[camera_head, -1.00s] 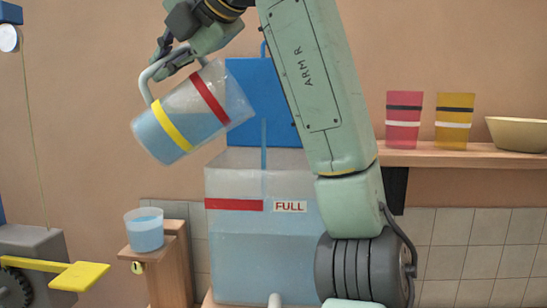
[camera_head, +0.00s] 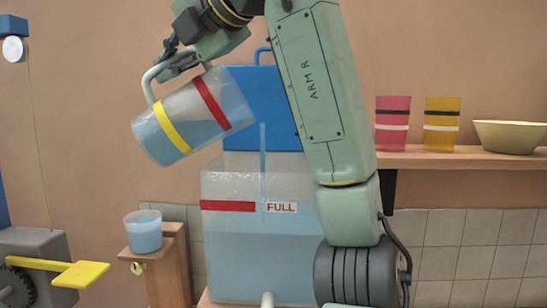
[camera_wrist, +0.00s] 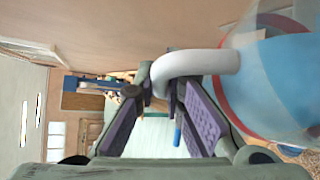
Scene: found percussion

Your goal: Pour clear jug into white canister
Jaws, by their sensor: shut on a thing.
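The clear jug (camera_head: 205,118) with yellow and red bands is tilted, mouth to the right, with blue water inside. My gripper (camera_head: 178,63) is shut on the jug's pale handle; the wrist view shows the handle between the purple finger pads (camera_wrist: 163,90). A blue stream falls from near the jug's lip into a big translucent whitish canister (camera_head: 225,180) below. The canister has a red line and a FULL label (camera_head: 282,207); its water surface stands below that line. My arm hides the canister's right side.
A small cup of blue water (camera_head: 144,235) stands on a wooden stand (camera_head: 172,275) at left. A blue panel (camera_head: 275,90) is behind the canister. A shelf (camera_head: 460,158) at right holds a red cup, a yellow cup and a bowl. A yellow lever (camera_head: 80,275) juts out at lower left.

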